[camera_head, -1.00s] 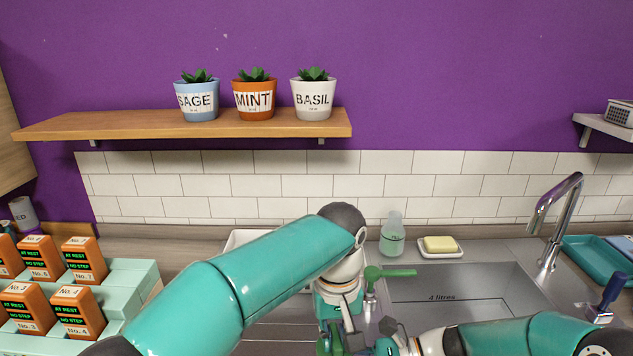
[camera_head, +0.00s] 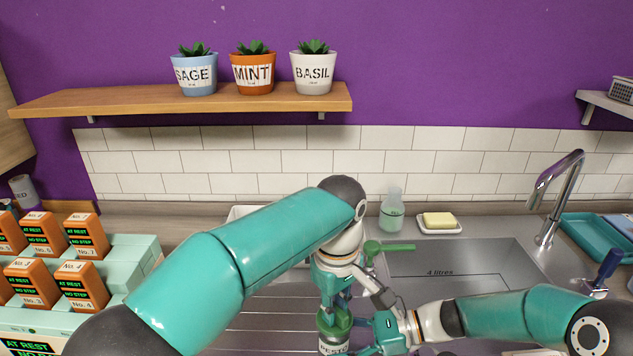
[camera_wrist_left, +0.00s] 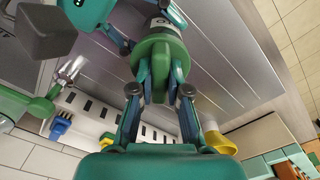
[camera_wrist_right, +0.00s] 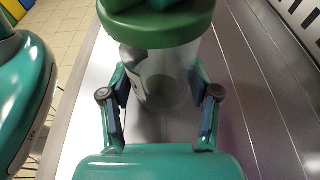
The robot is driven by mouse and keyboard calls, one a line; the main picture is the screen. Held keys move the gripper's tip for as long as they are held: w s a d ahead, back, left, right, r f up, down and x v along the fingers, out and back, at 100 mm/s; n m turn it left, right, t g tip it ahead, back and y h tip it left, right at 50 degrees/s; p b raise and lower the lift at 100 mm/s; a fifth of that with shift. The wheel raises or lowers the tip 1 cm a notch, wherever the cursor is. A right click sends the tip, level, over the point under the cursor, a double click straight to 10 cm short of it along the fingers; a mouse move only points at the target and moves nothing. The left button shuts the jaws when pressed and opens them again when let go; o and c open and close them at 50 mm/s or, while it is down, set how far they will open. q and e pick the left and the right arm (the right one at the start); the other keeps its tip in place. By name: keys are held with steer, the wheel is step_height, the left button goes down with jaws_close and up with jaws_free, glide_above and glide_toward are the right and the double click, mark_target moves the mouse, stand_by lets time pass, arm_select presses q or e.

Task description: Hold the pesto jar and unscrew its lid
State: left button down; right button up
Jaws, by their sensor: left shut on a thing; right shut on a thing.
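The pesto jar (camera_head: 333,345) shows at the bottom edge of the head view, upright, its label partly readable. It has a wide green lid (camera_head: 335,320). My left gripper (camera_head: 336,302) comes down from above and is shut on the lid, with a finger on each side of its raised grip (camera_wrist_left: 160,60) in the left wrist view. My right gripper (camera_head: 362,342) comes in from the right and is shut on the jar body. In the right wrist view its fingers flank the clear jar (camera_wrist_right: 165,80) below the lid (camera_wrist_right: 160,28). The jar's base is hidden.
A ribbed metal drainer (camera_head: 260,325) lies under the arms. Orange boxes (camera_head: 85,235) stand on a mint rack at left. A faucet (camera_head: 555,195) rises at right.

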arm_select(q)
steer(key=shift+f, duration=0.6)
steer(key=n, duration=0.3)
steer(key=c, duration=1.1)
jaws_free()
steer(key=shift+o, duration=0.2)
steer(key=shift+d+r, duration=0.1)
steer(key=shift+r, duration=0.2)
steer(key=shift+r, duration=2.95)
steer(key=shift+r, duration=0.1)
